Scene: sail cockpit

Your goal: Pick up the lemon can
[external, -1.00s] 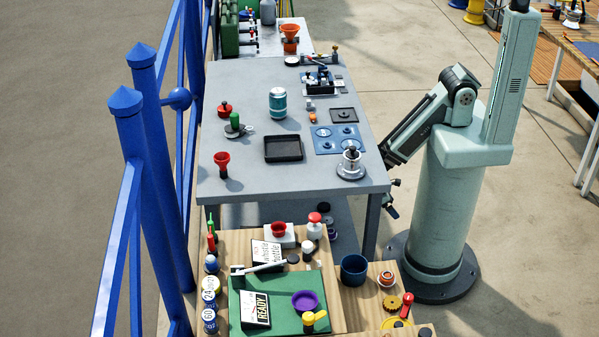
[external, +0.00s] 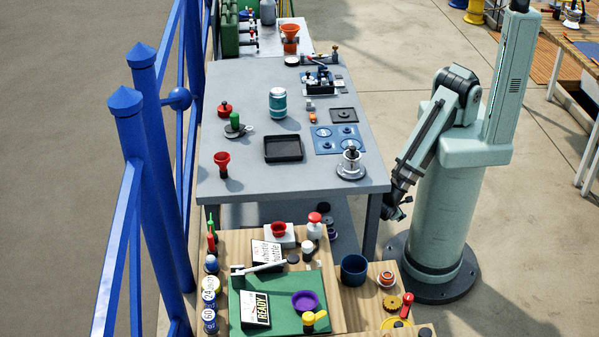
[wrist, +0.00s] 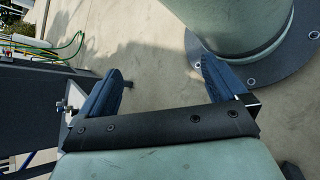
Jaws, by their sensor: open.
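My gripper (external: 393,212) hangs low beside the grey table's right edge, close to my base column. In the wrist view my gripper (wrist: 161,72) is open, its two dark blue fingers wide apart with only bare floor between them. No can shows in the wrist view. A teal can (external: 277,103) with a pale top stands upright on the grey table, well to the left of and above my gripper. Its label is too small to read, so I cannot tell whether it is the lemon can.
A wooden bench (external: 340,312) with many small items stands in front. Blue railings (external: 150,160) line the left.

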